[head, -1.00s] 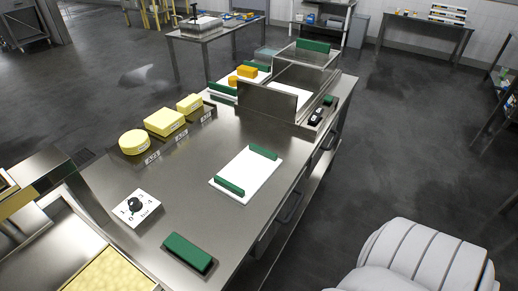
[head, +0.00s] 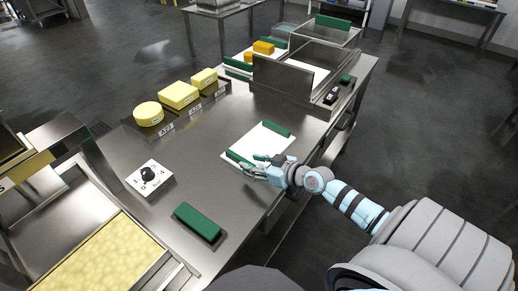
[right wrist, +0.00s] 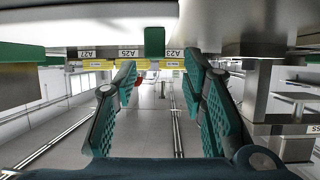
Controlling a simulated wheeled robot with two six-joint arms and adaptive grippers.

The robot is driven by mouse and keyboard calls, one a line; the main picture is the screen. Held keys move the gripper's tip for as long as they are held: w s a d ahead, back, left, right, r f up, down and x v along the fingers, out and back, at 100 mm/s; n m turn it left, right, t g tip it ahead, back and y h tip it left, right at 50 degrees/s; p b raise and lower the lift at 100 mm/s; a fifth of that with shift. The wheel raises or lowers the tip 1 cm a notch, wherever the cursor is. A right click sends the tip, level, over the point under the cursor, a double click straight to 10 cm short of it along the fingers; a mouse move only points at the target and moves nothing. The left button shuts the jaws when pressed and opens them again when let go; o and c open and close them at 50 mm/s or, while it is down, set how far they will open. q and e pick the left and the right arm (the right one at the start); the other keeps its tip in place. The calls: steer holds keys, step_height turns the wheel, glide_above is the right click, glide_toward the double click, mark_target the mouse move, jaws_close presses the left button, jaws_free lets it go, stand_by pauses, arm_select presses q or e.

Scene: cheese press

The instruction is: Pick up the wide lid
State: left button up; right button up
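A white rectangular board (head: 262,141) with a green bar at each end lies on the steel table. The bars are a far one (head: 276,128) and a near one (head: 239,159). I cannot tell for sure whether this board is the wide lid. My right gripper (head: 252,167) is over the near right side of the board and partly covers that edge. In the right wrist view its two teal ribbed fingers (right wrist: 163,98) stand apart with nothing between them. A green block (right wrist: 155,42) shows beyond the fingertips. My left gripper is not in view.
A separate green block (head: 198,221) lies at the table's front, near a white dial plate (head: 149,180). Yellow cheeses (head: 178,95) line the left edge. A steel box-like press (head: 283,83) stands at the far end. The table between is mostly clear.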

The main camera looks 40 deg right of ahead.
mark_target(241, 158)
steer(key=x, duration=0.4)
steer(key=shift+w+d+b, duration=0.15)
steer(key=shift+w+b, duration=0.2)
steer(key=shift+b, duration=0.05)
steer(key=shift+s+r, duration=0.1)
jaws_close()
